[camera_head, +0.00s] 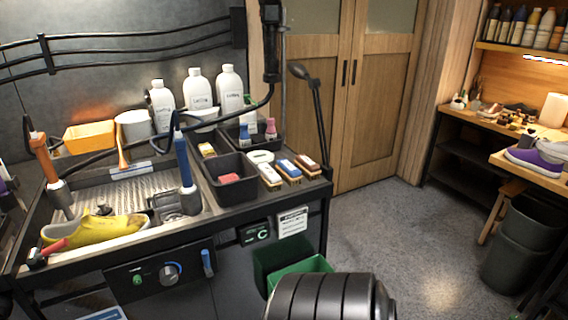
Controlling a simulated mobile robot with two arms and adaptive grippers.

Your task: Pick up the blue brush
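The three brushes lie close side by side, and nothing covers the blue one. Neither of my grippers can be made out in the head view, and nothing is holding the blue brush.
Black bins (242,191) stand left of the brushes. A dark lamp (316,100) rises behind them. A yellow shoe (95,229) lies in the sink area beside upright hose tools. A dark ribbed cylinder (325,298) fills the bottom centre.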

